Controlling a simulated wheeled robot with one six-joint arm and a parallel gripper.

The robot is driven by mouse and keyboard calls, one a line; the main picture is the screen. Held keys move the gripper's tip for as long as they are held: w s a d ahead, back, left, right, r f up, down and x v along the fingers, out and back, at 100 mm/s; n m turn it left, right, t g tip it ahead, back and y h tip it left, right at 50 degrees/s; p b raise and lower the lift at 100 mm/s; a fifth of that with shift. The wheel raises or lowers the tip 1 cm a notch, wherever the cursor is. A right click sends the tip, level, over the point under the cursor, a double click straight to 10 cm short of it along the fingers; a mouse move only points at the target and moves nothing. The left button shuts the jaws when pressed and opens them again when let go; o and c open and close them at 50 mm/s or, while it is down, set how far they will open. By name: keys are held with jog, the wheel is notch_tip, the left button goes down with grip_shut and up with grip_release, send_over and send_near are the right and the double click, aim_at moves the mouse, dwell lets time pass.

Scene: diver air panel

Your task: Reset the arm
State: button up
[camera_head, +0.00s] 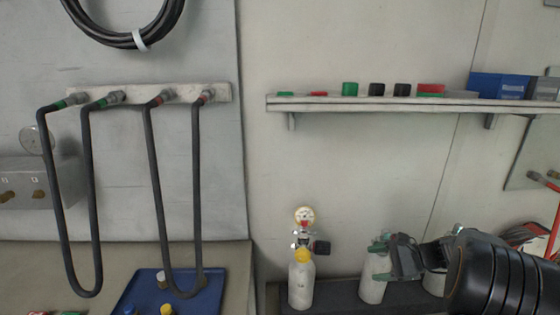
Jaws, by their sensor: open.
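My gripper (402,258) shows at the lower right of the head view, at the end of my dark ribbed arm. It is open, and I see nothing between its fingers. It appears in front of or beside a white cylinder with a green valve (373,282), and partly overlaps it in the picture. I cannot tell whether they touch. Another pale cylinder is mostly hidden behind my arm.
A white cylinder (301,283) with a yellow collar and gauge stands left of my gripper. A shelf (340,104) holds small coloured blocks and blue boxes (498,85). Black hoses (156,190) hang at left above a blue tray (206,302). The wall between is bare.

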jog(key=s+a+n+g+h+p, duration=0.35)
jog(key=s+a+n+h, duration=0.35)
jog(key=s, duration=0.4)
jog(key=s+a+r+n+t+h+p, duration=0.2)
jog(key=s+a+r+n+h, duration=0.2)
jog(key=r+n, duration=0.4)
jog(key=shift+s+a+n+h+p, duration=0.35)
jog(key=shift+s+a+n, duration=0.4)
jog(key=shift+a, duration=0.4)
